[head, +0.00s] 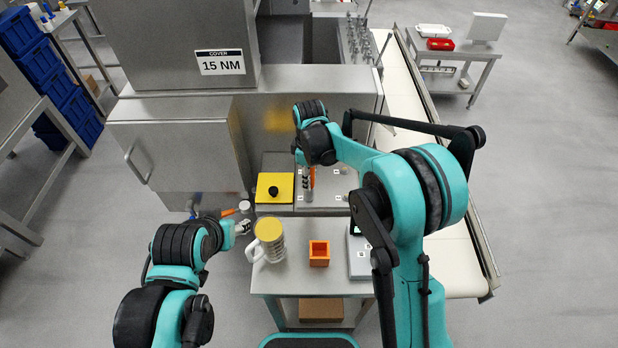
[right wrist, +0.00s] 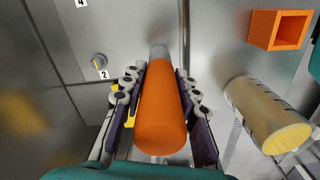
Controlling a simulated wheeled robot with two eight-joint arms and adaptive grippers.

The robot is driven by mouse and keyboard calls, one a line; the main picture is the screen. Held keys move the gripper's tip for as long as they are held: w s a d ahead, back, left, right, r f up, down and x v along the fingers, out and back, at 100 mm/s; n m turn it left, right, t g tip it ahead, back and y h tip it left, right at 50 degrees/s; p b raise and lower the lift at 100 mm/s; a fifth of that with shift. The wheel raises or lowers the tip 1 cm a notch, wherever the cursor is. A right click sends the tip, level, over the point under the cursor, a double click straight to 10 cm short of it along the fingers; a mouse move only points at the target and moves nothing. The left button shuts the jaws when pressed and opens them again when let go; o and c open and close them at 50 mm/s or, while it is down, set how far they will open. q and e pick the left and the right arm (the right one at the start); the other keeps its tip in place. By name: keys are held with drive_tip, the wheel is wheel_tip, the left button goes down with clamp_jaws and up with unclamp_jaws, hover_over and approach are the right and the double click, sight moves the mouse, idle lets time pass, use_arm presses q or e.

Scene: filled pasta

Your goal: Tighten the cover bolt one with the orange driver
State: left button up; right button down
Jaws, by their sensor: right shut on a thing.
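The orange driver (right wrist: 160,118) is between the fingers of my right gripper (right wrist: 160,95), which is shut on its handle. In the head view the driver (head: 312,178) stands roughly upright over the steel cover plate (head: 325,187), its tip low at the plate. In the right wrist view a bolt (right wrist: 98,60) by label 2 sits left of the driver. Label 4 is at the top edge. I cannot make out bolt one; the driver and gripper may hide it. My left gripper (head: 243,228) is beside the jar's handle; its jaw opening is too small to tell.
A yellow plate with a black knob (head: 273,191) lies left of the driver. On the small table (head: 290,283) stand a yellow-lidded jar (head: 270,240), an orange open box (head: 319,260) and a grey device (head: 359,266). A "15 NM" cover sign (head: 221,62) is on the machine.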

idle(0.7)
drive_tip(key=shift+r+p, duration=1.5)
drive_tip(key=shift+r, duration=1.05)
drive_tip(key=shift+f, duration=0.1)
